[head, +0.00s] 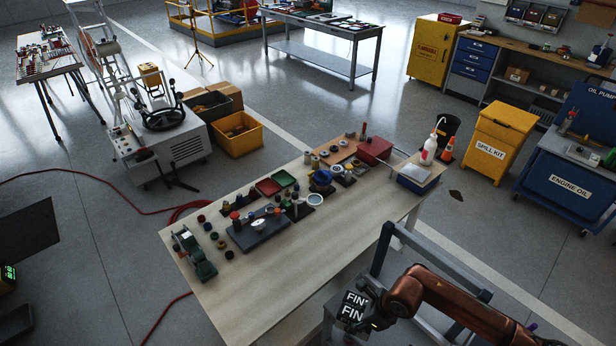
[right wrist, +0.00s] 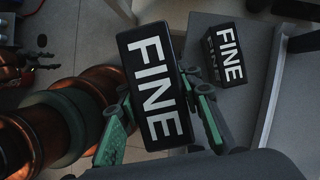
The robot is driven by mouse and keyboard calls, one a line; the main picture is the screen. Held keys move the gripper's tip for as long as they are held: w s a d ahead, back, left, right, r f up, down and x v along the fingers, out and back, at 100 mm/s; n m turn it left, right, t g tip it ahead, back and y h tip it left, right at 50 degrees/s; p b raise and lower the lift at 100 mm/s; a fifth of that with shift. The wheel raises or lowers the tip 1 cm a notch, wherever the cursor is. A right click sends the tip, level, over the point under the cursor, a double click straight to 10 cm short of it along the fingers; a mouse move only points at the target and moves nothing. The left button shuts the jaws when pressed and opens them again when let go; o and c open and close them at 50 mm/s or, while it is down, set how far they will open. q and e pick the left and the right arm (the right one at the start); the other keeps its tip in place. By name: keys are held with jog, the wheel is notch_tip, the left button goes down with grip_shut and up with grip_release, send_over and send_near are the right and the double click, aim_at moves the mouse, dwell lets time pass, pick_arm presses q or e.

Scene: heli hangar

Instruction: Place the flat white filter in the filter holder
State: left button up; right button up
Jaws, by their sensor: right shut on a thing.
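My right gripper (right wrist: 158,88) has its green-padded fingers on either side of a black block marked FINE (right wrist: 155,85) and is shut on it. In the head view this gripper (head: 366,312) is at the table's near right side, below the tabletop's edge. A second black FINE block (right wrist: 228,55) rests on a grey surface beside the held one. A small white round piece (head: 314,199) lies among the parts on the wooden table (head: 255,290); I cannot tell whether it is the flat white filter. I cannot make out the filter holder.
The table carries a green device (head: 195,255), a grey plate with parts (head: 258,231), red and green trays, a red box (head: 375,150) and a white bottle (head: 430,150). Its near part is bare. A grey frame (head: 380,250) stands close to my right arm.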

jog(key=n, duration=0.1)
jog(key=d+r+n+g, duration=0.1)
jog(key=n, duration=0.1)
jog(key=shift+s, duration=0.1)
jog(key=d+r+n+g, duration=0.1)
jog(key=n, duration=0.2)
jog(key=r+n+g, duration=0.1)
jog(key=r+n, duration=0.1)
jog(key=n, duration=0.1)
jog(key=d+r+n+g, duration=0.1)
jog(key=n, duration=0.2)
jog(key=shift+s+d+r+g, duration=0.15)
jog(key=shift+s+d+g, duration=0.15)
jog(key=shift+s+g, duration=0.1)
notch_tip(320, 180, up, 8)
jog(key=s+d+n+g+h, duration=0.1)
jog(key=n+h, duration=0.3)
jog(key=n, duration=0.7)
jog(key=shift+s+d+r+n+g, duration=0.15)
jog(key=shift+d+n+g, duration=0.15)
jog(key=shift+d+g, duration=0.35)
